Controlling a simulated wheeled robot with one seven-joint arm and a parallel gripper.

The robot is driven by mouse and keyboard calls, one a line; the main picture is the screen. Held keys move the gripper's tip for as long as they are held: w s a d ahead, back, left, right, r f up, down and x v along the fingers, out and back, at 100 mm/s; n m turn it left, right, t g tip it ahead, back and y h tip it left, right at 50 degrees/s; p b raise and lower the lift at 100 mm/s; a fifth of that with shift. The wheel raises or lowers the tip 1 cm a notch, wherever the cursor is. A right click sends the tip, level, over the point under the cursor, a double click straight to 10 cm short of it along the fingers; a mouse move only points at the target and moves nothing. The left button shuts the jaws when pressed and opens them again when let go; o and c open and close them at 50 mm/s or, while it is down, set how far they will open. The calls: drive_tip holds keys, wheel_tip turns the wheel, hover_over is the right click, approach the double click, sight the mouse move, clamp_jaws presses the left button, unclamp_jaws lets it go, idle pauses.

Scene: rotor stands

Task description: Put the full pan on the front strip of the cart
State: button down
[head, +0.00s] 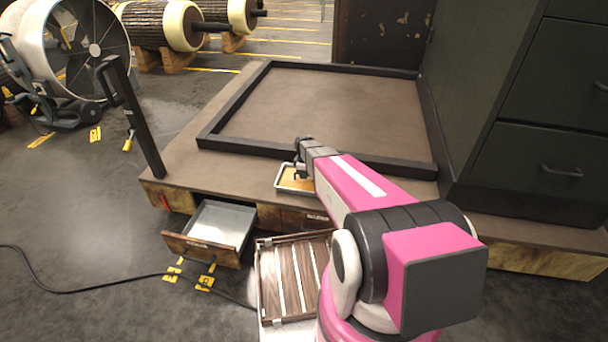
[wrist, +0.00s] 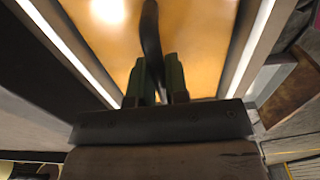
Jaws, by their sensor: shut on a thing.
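The full pan (head: 293,181) is a shallow tray with a pale metal rim and a flat orange filling. In the head view it is at the front strip (head: 215,172) of the cart, in front of the black frame; I cannot tell whether it rests there or is just above. My gripper (head: 301,172) is over the pan. In the wrist view the orange filling of the pan (wrist: 205,50) fills the upper middle, and my gripper (wrist: 160,88) is shut on the pan's dark narrow handle (wrist: 151,40). My arm hides the strip's right part.
A black raised frame (head: 300,151) borders the cart's top. A dark post (head: 135,120) stands at its left corner. An open drawer (head: 222,222) juts from the front. A slatted wooden crate (head: 280,280) is below. A dark cabinet (head: 520,120) stands at right.

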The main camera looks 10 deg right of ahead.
drive_tip(key=c, duration=1.1)
unclamp_jaws()
drive_tip(key=shift+o, duration=0.2)
wheel_tip(320, 180, up, 11)
drive_tip(key=s+r+m, duration=0.4)
drive_tip(key=s+m, duration=0.2)
drive_tip(key=s, duration=0.6)
drive_tip(key=s+r+m, duration=0.5)
drive_tip(key=s+m, duration=0.2)
drive_tip(key=s, duration=0.5)
drive_tip(key=shift+s+d+r+m, duration=0.2)
drive_tip(key=shift+r+m, duration=0.1)
